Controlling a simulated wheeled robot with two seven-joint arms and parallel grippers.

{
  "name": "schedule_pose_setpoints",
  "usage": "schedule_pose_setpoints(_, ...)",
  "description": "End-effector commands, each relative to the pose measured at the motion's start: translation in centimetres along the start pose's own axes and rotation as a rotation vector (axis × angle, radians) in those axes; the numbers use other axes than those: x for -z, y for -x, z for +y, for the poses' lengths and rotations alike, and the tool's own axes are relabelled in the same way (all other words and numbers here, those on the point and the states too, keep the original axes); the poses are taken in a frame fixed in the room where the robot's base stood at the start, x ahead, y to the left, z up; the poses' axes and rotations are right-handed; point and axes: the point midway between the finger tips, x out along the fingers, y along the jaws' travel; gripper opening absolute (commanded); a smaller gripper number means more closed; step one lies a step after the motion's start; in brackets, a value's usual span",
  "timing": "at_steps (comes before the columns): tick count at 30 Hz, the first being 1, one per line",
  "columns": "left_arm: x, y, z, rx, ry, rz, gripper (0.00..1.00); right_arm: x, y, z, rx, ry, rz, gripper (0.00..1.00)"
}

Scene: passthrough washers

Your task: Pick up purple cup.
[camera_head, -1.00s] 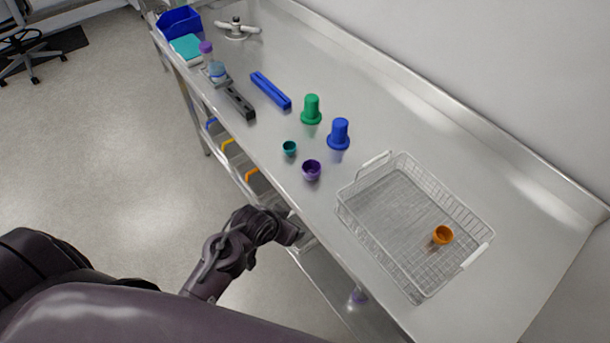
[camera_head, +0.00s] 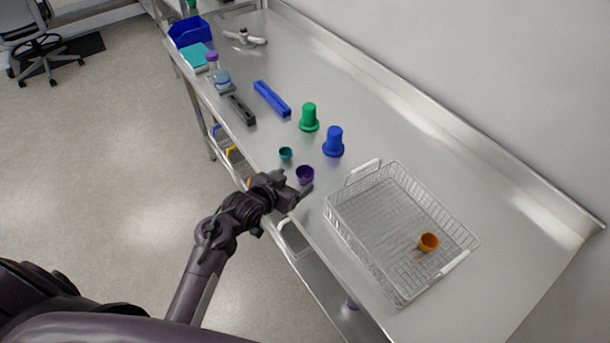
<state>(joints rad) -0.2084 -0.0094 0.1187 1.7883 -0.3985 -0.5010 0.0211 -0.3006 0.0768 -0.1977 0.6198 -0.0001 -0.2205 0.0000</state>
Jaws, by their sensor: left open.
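The small purple cup (camera_head: 305,174) stands on the steel table (camera_head: 440,160) near its front edge, just behind my left gripper. My left gripper (camera_head: 294,188) is open, with its dark fingers at the front edge of the table, close to the cup. The fingers overlap the cup's lower part in the picture; I cannot tell whether they touch it. My right gripper is not in view.
A teal cup (camera_head: 286,153) stands left of the purple one. Blue (camera_head: 333,143) and green (camera_head: 309,118) pieces stand behind. A wire basket (camera_head: 345,232) with an orange cup (camera_head: 429,242) is to the right. Racks and a bottle (camera_head: 221,77) are farther left.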

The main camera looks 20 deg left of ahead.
Motion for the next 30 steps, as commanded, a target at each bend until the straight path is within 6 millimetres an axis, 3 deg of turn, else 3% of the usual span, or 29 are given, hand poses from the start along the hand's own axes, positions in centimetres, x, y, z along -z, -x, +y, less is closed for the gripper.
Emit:
schedule_pose_setpoints(13, 0.2, -4.8, 0.0, 0.0, 0.001, -0.001, 0.72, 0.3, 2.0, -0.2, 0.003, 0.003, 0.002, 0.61)
schedule_pose_setpoints(23, 0.1, -5.3, -0.1, 0.001, -0.001, -0.002, 0.72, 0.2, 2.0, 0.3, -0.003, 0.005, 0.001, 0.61)
schedule_pose_setpoints(30, 0.1, -5.3, -0.1, 0.001, 0.0, -0.002, 0.42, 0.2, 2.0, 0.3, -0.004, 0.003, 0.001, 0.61)
